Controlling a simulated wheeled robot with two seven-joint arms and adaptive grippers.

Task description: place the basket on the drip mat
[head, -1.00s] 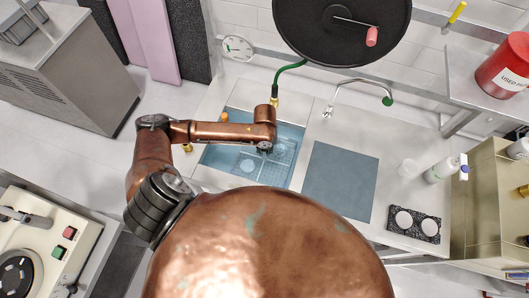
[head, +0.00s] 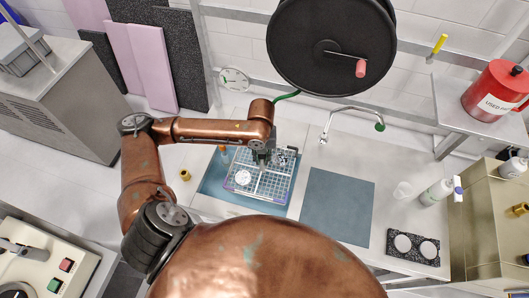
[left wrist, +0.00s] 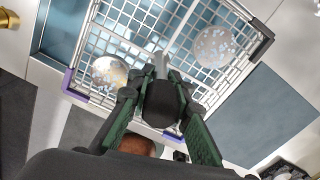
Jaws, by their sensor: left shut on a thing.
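The basket (head: 264,186) is a wire tray with purple trim and two pale speckled round discs in it. It hangs over the blue rinse tank (head: 213,186), and the left wrist view shows its wire grid (left wrist: 140,30) close up. My left gripper (head: 262,158) is shut on the basket's middle post; it shows in the left wrist view (left wrist: 162,68) too. The drip mat (head: 337,208) is a flat, bare blue-grey sheet just right of the tank. It also shows in the left wrist view (left wrist: 258,112), beside the basket. My right gripper is not in view.
A curved tap (head: 345,112) stands behind the mat. A large black reel (head: 310,40) hangs above the bench. Right of the mat are a clear cup (head: 403,190), a white bottle (head: 434,193) and a black holder (head: 412,246) with two white discs.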

